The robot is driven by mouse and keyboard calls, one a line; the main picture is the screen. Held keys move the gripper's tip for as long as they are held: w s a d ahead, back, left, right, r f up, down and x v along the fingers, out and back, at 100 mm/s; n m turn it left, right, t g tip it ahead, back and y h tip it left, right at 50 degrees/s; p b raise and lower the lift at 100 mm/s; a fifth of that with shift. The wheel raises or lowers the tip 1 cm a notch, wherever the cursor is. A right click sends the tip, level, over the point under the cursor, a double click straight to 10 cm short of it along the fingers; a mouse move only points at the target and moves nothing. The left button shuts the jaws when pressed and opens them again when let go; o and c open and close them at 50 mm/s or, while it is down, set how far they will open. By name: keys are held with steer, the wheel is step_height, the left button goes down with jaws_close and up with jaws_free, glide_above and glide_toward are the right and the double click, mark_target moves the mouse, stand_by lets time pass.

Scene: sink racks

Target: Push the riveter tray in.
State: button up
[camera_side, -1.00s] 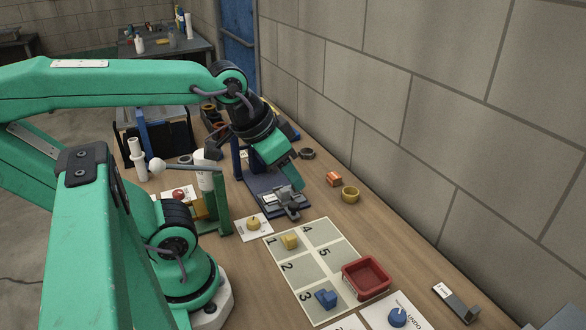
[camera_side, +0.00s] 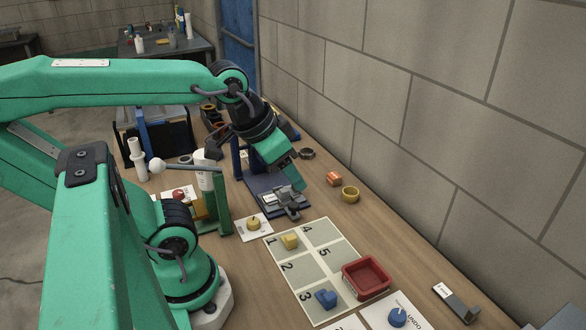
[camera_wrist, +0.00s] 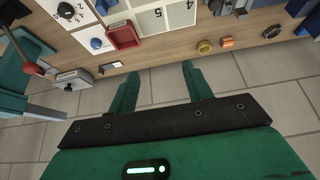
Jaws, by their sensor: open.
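The riveter (camera_side: 259,184) is a dark blue stand and base on the bench in the side view. Its grey tray (camera_side: 283,204) sits at the near end of the base. My gripper (camera_side: 298,184) is open, tilted down just above and behind the tray. I cannot tell whether a finger touches it. In the wrist view the two green fingers of my gripper (camera_wrist: 160,70) are apart with nothing between them. A dark blue and grey part at the top edge of that view may be the riveter, mostly cut off.
A numbered mat (camera_side: 305,255) lies in front, with yellow and blue blocks and a red bin (camera_side: 366,277). A yellow bowl (camera_side: 350,194) and orange block (camera_side: 334,179) stand right of the riveter. A green post (camera_side: 222,205) stands left. The block wall runs along the right.

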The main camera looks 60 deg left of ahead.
steer(key=w+a+f+m+g, duration=0.1)
steer(key=w+a+f+g, duration=0.2)
steer(key=w+a+f, duration=0.3)
steer(key=m+g, duration=0.2)
steer(key=g, duration=0.1)
glide_above(294, 204)
step_height(294, 204, down, 7)
steer(key=shift+f, duration=0.1)
steer(key=shift+f, duration=3.85)
steer(key=shift+c, duration=0.2)
jaws_close()
